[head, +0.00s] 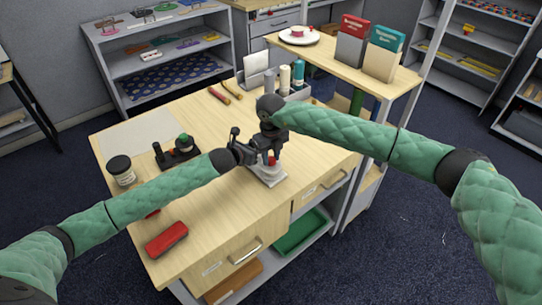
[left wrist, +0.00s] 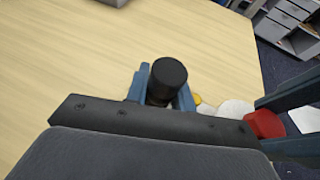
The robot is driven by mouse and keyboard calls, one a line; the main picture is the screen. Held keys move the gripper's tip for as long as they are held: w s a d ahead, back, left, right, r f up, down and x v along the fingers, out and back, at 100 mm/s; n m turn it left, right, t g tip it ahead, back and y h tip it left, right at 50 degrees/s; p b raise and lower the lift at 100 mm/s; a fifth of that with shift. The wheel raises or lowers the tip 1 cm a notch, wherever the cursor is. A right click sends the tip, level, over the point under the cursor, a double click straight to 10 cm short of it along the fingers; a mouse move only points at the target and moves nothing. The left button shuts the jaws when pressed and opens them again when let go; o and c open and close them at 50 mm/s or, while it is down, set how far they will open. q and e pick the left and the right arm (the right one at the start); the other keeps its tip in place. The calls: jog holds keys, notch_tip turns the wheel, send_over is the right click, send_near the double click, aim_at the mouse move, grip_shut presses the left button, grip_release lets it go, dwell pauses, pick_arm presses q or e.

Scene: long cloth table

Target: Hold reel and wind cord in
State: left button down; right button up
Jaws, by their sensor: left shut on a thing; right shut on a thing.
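The reel stands near the table's right front edge in the head view, with a pale base (head: 268,177) and a red knob (head: 271,160). My left gripper (head: 240,146) is beside it on the left. In the left wrist view its blue fingers (left wrist: 165,95) are shut on a black cylindrical grip (left wrist: 168,75). My right gripper (head: 271,143) comes down from above the reel and hides much of it. Its blue fingers show at the red knob (left wrist: 264,124) in the left wrist view, beside a white rounded part (left wrist: 235,108). I cannot make out the cord.
A black-based device (head: 178,154), a dark-lidded jar (head: 121,171) and a red block (head: 166,240) lie on the left of the table. Thread spools (head: 285,80) stand at the back, near two sticks (head: 225,92). A raised shelf (head: 345,65) borders the right. The table's middle is fairly clear.

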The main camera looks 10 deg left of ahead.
aim_at(271, 158)
pick_arm(q)
jog(key=shift+s+d, duration=0.1)
jog(key=shift+d, duration=0.1)
jog(key=shift+a, duration=0.1)
pick_arm(e)
jog(key=o, duration=1)
jog(key=shift+r, duration=0.15)
pick_arm(q)
jog(key=shift+a, duration=0.1)
pick_arm(e)
notch_tip(271, 158, up, 12)
jog(key=shift+f, duration=0.15)
pick_arm(q)
jog(key=c, duration=1.1)
grip_release()
